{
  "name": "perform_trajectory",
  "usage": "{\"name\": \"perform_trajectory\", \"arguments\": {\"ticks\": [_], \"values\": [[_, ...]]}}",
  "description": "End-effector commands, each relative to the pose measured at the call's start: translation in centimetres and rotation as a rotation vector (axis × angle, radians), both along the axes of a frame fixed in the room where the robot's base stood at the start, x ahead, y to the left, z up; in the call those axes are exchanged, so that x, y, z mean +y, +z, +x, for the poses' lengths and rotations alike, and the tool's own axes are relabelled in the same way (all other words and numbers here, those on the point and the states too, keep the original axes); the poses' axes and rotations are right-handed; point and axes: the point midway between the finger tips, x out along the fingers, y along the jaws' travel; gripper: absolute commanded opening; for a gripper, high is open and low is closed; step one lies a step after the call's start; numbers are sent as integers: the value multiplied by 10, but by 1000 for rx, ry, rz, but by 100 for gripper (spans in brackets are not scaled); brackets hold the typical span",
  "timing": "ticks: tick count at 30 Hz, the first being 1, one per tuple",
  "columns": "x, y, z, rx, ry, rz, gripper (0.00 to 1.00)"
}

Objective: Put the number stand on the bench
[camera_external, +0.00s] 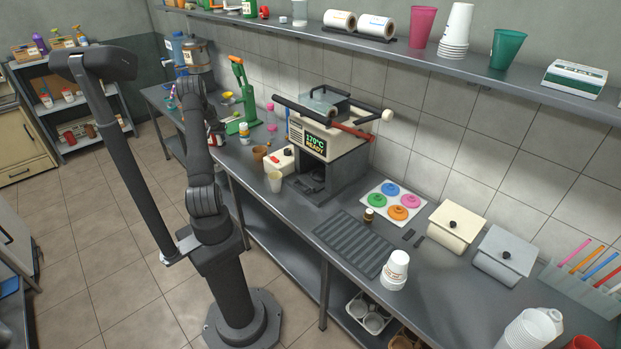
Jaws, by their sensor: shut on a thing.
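My gripper (215,128) is small in the picture and partly hidden by my own arm, over the left part of the bench (325,224). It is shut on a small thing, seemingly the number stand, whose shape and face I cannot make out. I see no number stand standing clearly elsewhere on the bench. The bench is a long dark grey worktop along the tiled wall.
The green hand press (238,100) and the sealing machine reading 170°C READY (316,141) stand close to my gripper's right. Cups (275,182), coloured lids (404,212) and a ribbed mat (353,243) occupy the bench further right. A shelf (473,70) runs above.

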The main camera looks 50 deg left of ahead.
Motion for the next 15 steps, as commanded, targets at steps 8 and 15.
{"name": "perform_trajectory", "arguments": {"ticks": [8, 15], "values": [[0, -34, 0, 1, -1, -3, 0], [0, -40, 0, -1, 0, 1, 0]]}}
